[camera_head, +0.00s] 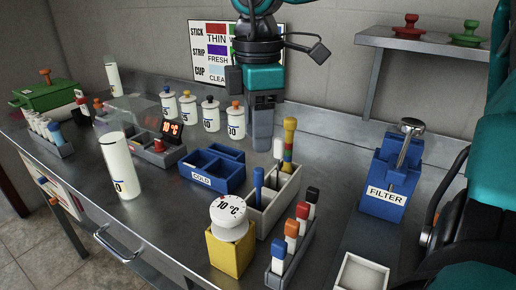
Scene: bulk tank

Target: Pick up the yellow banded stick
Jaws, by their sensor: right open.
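The yellow banded stick (289,140) stands upright in a pale grey bin (283,207) near the middle of the bench. It has a yellow knob on top and coloured bands below; its lower end is hidden in the bin. My right gripper (263,138) hangs down behind and left of the stick, apart from it. Its grey fingers appear nearly edge-on, open and with nothing between them that I can see. My left gripper is out of view.
A blue stick (258,184) and a white one share the bin. A blue COLD tray (201,181) stands left, a yellow dial stand (231,253) in front. A rack (288,259) of coloured sticks is close by; a blue FILTER unit (384,190) stands right.

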